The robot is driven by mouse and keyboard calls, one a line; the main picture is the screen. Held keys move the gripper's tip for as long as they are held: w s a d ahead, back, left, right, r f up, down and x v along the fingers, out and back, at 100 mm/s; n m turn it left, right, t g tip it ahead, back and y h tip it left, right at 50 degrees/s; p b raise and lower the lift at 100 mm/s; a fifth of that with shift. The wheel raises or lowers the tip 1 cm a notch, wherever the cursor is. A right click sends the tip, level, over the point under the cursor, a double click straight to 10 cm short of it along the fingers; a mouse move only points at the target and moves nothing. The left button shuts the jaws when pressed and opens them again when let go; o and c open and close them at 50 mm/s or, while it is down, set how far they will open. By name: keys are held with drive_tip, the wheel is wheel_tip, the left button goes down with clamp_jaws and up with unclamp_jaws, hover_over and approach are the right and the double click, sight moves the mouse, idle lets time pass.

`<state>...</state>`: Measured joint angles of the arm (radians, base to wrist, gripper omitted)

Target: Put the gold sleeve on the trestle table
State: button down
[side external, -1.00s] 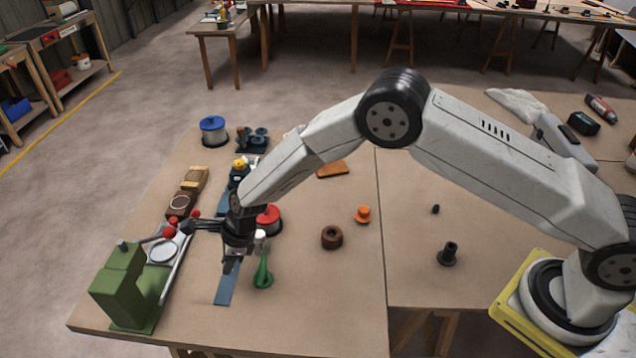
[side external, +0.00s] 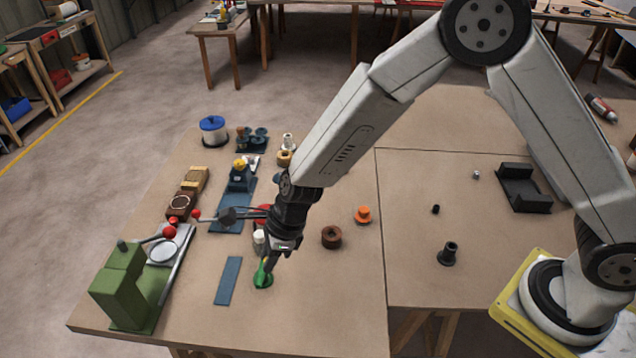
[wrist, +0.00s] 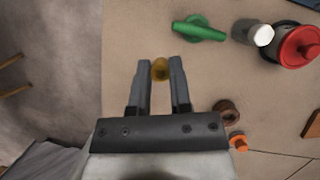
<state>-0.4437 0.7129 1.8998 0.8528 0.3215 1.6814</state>
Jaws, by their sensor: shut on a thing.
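The gold sleeve (wrist: 160,69) shows in the wrist view between the two fingertips of my gripper (wrist: 161,72), which is shut on it. In the side view my gripper (side external: 270,264) points down over the front part of the trestle table (side external: 325,300), and the sleeve cannot be made out there. The tabletop also shows below the sleeve in the wrist view (wrist: 128,35). I cannot tell how high the sleeve is above the tabletop.
A green part (side external: 263,276) lies close to my gripper, with a white cylinder (side external: 259,240) and a brown ring (side external: 331,237) nearby. A blue strip (side external: 228,281) and a green machine (side external: 122,285) are to the left. The front table area right of the green part is clear.

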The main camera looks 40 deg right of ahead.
drive_tip(key=shift+s+d+r, duration=0.2)
drive_tip(key=shift+s, duration=0.2)
drive_tip(key=shift+s+d+r, duration=0.15)
drive_tip(key=shift+s, duration=0.25)
drive_tip(key=shift+d, duration=0.15)
drive_tip(key=s+d+n+g+h, duration=0.1)
drive_tip(key=s+d+n+h, duration=0.1)
drive_tip(key=d+n, duration=0.9)
drive_tip(key=s+d+n+g+h, duration=0.1)
drive_tip(key=s+d+n+h, duration=0.2)
drive_tip(key=d+n, duration=0.9)
drive_tip(key=s+d+n+g+h, duration=0.2)
drive_tip(key=s+d+n+h, duration=0.1)
drive_tip(key=d+n, duration=0.9)
drive_tip(key=d, duration=0.4)
drive_tip(key=shift+s, duration=0.4)
